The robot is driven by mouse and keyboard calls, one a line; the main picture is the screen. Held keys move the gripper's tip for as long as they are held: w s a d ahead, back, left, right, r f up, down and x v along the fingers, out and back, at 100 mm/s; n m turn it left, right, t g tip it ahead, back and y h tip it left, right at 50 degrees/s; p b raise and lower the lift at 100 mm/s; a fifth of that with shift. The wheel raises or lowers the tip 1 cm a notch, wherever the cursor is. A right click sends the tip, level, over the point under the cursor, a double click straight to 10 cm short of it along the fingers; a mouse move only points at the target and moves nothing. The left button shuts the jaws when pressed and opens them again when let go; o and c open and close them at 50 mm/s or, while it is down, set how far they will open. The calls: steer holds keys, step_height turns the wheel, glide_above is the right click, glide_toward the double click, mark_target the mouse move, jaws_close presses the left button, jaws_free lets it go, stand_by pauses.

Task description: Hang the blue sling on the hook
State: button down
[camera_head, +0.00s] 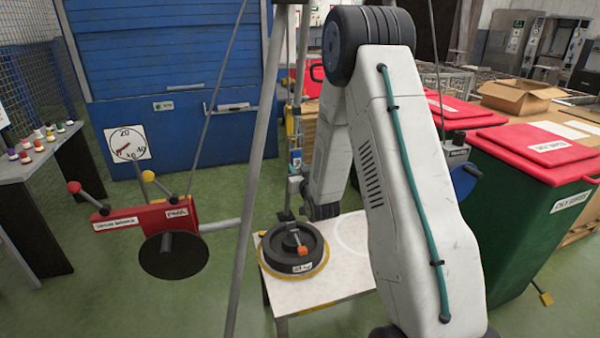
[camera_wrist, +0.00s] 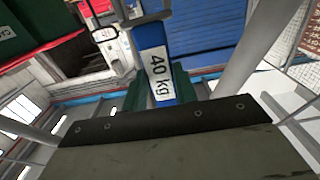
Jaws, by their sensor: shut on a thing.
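The blue sling (camera_wrist: 146,36), with a white "40 kg" label, stands in front of my gripper (camera_wrist: 158,98) in the wrist view. My gripper's dark green fingers sit on both sides of its near end and are shut on it. A grey bar or loop crosses its far end. I cannot make out the hook clearly in either view.
Grey tripod legs (camera_head: 256,130) rise around a small white table (camera_head: 325,285) bearing a black disc (camera_head: 292,250) with an orange-tipped lever. A red lever unit (camera_head: 150,213) and a dial (camera_head: 127,143) are at left. Red-lidded green bins (camera_head: 535,200) stand at right.

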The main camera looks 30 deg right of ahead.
steer(key=shift+x, duration=1.8)
steer(key=shift+w+d+f, duration=0.2)
steer(key=shift+w+f, duration=0.45)
steer(key=shift+f, duration=0.05)
steer(key=c, duration=1)
jaws_free()
steer(key=shift+v, duration=3.9)
